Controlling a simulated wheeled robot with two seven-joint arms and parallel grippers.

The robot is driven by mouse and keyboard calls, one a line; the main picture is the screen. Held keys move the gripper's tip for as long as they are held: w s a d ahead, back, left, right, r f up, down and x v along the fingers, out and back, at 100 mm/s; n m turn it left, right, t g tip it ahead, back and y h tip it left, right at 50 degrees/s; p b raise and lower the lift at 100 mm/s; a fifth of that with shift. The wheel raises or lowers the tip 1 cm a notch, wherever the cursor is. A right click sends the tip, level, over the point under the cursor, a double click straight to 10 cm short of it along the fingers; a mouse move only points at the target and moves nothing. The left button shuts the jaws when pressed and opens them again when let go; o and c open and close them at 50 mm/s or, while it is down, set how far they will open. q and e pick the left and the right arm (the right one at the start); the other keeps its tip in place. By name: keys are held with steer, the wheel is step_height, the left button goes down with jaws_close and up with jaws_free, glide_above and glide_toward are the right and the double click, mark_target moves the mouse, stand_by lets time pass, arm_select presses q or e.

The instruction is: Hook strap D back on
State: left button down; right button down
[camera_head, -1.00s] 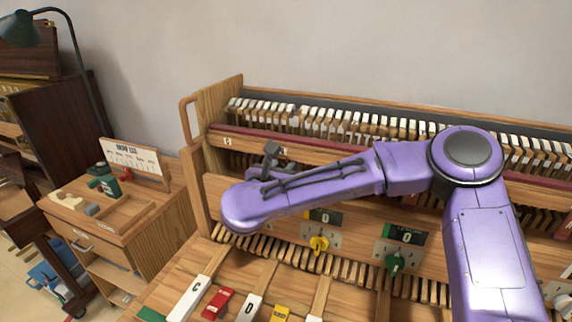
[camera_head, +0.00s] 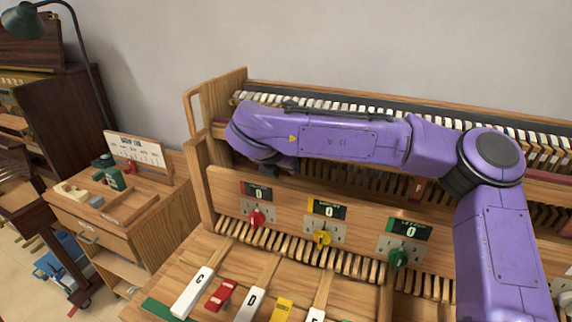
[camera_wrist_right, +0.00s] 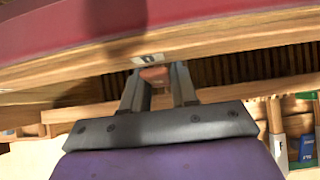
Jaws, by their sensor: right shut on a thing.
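My right gripper (camera_wrist_right: 157,92) is shut on a small reddish-brown piece (camera_wrist_right: 154,75), which looks like the end of strap D. It is right under a small pale label (camera_wrist_right: 148,58) on the wooden rail; the label's letter is hard to read. I cannot tell whether the piece touches the rail or is hooked to anything. In the head view my right gripper (camera_head: 284,164) is mostly hidden under my purple forearm, in the gap below the hammers at the left end. My left gripper is not in view.
A red-topped rail (camera_wrist_right: 190,22) runs above the gripper in the wrist view. Below the gap is a wooden panel (camera_head: 290,185) with red, yellow and green knobs. The C key (camera_head: 192,292) and D key (camera_head: 250,305) lie in front. A side cabinet (camera_head: 135,215) stands at the left.

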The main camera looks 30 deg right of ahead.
steer(key=shift+a, duration=0.1)
stand_by(0.5)
steer(key=c, duration=1)
jaws_free()
steer(key=shift+o, duration=0.2)
steer(key=shift+s+a+r, duration=0.1)
steer(key=shift+a, duration=0.05)
steer(key=shift+r, duration=0.1)
steer(key=b+v, duration=0.2)
steer(key=v, duration=0.8)
steer(key=shift+r, duration=0.2)
